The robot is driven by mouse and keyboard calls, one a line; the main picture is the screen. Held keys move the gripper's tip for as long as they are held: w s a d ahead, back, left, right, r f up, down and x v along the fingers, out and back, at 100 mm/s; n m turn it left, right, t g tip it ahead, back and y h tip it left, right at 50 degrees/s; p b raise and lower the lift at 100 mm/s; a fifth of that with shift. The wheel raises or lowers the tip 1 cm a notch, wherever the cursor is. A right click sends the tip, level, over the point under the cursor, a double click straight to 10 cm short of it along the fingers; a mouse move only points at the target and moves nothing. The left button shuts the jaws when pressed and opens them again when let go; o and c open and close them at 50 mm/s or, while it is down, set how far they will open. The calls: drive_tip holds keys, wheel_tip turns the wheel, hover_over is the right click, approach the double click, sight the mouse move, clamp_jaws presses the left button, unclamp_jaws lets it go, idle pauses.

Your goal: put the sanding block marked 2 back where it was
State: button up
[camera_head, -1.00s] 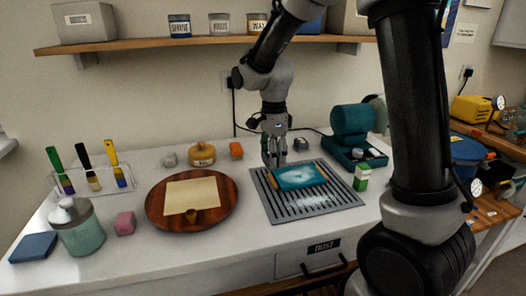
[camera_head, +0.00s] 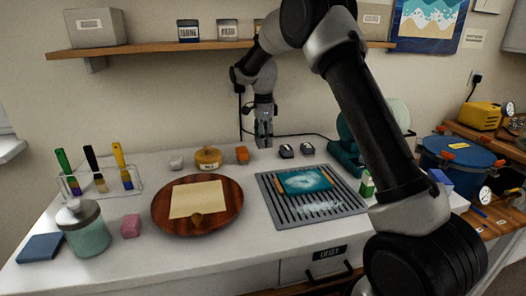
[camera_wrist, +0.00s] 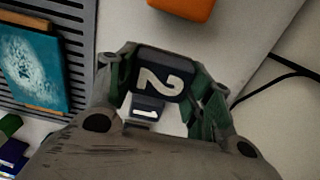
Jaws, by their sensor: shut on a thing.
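The dark sanding block marked 2 (camera_wrist: 147,63) is between the fingers of my gripper (camera_wrist: 158,92) in the wrist view, with its number facing the camera. In the head view my gripper (camera_head: 264,142) is shut and above the back of the white worktop, right of the orange block (camera_head: 242,154). I cannot make out the held block clearly there. A second block, marked 1 (camera_wrist: 147,113), lies beyond it in the wrist view. Two dark blocks, one nearer (camera_head: 286,151) and one to its right (camera_head: 307,148), sit on the worktop right of my gripper; their marks are unreadable there.
A grey slatted rack (camera_head: 285,215) with a blue resin panel (camera_head: 304,181) stands in front. A round wooden board (camera_head: 228,215) and a yellow-brown tub (camera_head: 208,158) are left. A green machine (camera_head: 345,157) is partly hidden by my arm. A black cable runs along the wall.

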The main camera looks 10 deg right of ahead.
sight(263, 158)
wheel_tip(263, 158, down, 5)
drive_tip(key=shift+w+f, duration=0.2)
drive_tip(key=shift+f, duration=0.1)
drive_tip(key=o, duration=1)
wheel_tip(263, 158, up, 8)
drive_tip(key=shift+f, duration=0.15)
